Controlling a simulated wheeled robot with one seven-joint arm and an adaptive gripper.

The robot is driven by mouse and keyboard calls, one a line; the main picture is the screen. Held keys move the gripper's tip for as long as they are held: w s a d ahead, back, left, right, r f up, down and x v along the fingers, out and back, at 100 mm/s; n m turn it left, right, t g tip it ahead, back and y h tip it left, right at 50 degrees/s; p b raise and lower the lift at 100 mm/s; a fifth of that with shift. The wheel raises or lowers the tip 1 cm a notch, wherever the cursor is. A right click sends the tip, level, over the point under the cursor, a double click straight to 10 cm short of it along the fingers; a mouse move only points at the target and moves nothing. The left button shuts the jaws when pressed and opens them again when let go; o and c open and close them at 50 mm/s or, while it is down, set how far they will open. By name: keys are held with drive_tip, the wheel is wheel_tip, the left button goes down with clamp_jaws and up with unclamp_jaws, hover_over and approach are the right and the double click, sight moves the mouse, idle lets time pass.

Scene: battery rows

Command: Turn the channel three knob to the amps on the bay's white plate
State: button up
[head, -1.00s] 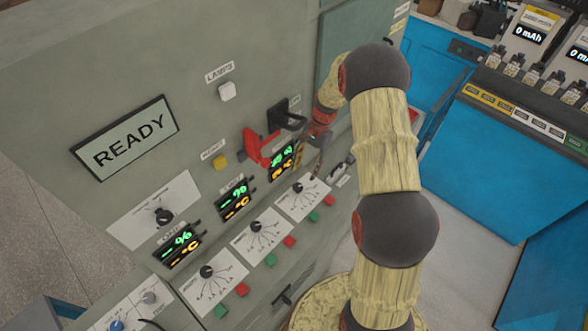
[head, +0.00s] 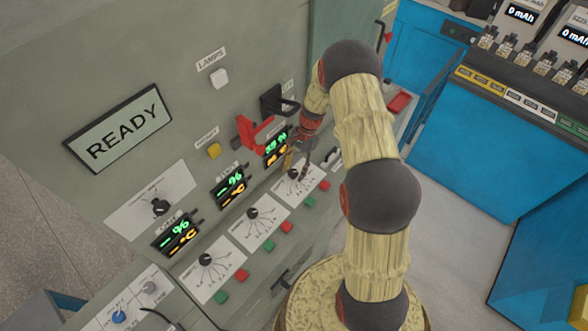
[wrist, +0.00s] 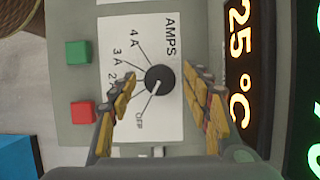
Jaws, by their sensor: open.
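The rightmost dial panel carries a black knob (head: 294,173) on a white AMPS plate. In the wrist view the knob (wrist: 160,79) shows a pale pointer mark aimed at OFF; 2 A, 3 A and 4 A are also printed around it. My gripper (wrist: 161,76) is open, its fingers on either side of the knob with gaps showing. In the head view my gripper (head: 305,158) is at this panel, partly hidden by my arm. White plates (head: 520,101) sit on the blue bay bench at the right; their print is too small to read.
A red bracket (head: 255,133) and a black handle (head: 278,102) stick out above the dial. A lit display (wrist: 240,70) reading 25 °C lies beside it. Green (wrist: 78,52) and red (wrist: 83,112) buttons sit at its other side. Two more dials (head: 253,213) lie to the left.

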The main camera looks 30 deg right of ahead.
drive_tip(key=shift+c, duration=0.7)
drive_tip(key=c, duration=1)
drive_tip(key=shift+r+m, duration=0.1)
drive_tip(key=shift+m, duration=0.2)
drive_tip(key=shift+s+m+t, duration=0.1)
drive_tip(key=shift+m+t, duration=1)
drive_tip(key=shift+m, duration=1.6)
drive_tip(key=o, duration=1.1)
drive_tip(key=shift+o, duration=0.2)
